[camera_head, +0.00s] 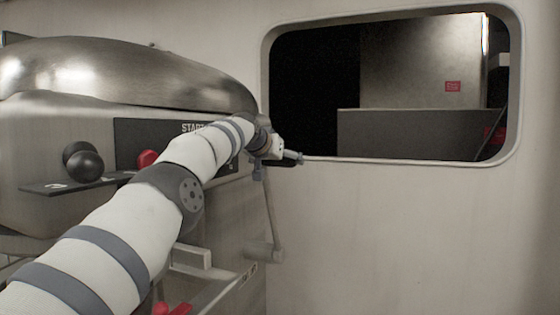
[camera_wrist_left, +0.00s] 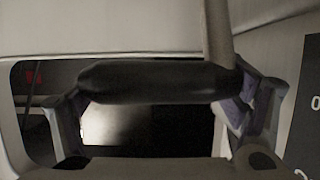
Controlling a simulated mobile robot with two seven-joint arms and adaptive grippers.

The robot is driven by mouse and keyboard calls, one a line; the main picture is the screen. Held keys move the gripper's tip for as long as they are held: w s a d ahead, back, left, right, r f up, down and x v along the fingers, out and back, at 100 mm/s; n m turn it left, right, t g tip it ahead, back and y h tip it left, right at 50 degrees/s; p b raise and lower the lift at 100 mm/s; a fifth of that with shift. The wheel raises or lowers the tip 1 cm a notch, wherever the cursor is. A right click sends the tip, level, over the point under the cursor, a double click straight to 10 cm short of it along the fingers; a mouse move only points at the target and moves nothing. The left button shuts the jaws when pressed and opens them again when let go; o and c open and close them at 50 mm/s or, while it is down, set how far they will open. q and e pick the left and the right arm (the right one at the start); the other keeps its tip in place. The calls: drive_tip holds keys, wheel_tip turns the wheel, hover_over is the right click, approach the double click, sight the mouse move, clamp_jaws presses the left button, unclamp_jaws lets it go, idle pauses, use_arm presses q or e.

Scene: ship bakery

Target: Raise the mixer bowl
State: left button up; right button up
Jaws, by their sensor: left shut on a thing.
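The mixer (camera_head: 60,140) fills the left of the head view, with a large shiny metal top (camera_head: 120,75). A metal lever (camera_head: 271,215) rises from a hub low on the mixer's side. My left gripper (camera_head: 280,159) is at the lever's upper end. In the left wrist view, its two fingers are closed around a black cylindrical handle (camera_wrist_left: 155,82), one finger at each end. The lever's rod also shows there (camera_wrist_left: 217,32), joining the handle. I cannot make out the mixer bowl. My right gripper is not in view.
Black round knobs (camera_head: 84,165) and a red button (camera_head: 147,158) are on the mixer's front, near my left arm. Red parts (camera_head: 172,309) show at the bottom. The wall (camera_head: 420,240) has a dark window opening (camera_head: 315,90); the space right of the lever is clear.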

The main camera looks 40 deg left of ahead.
use_arm(q)
drive_tip(key=shift+d+f, duration=0.1)
drive_tip(key=shift+f, duration=0.25)
drive_tip(key=o, duration=1.4)
drive_tip(key=shift+o, duration=0.2)
drive_tip(key=shift+r, duration=0.1)
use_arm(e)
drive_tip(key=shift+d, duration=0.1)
use_arm(q)
drive_tip(key=shift+r, duration=0.1)
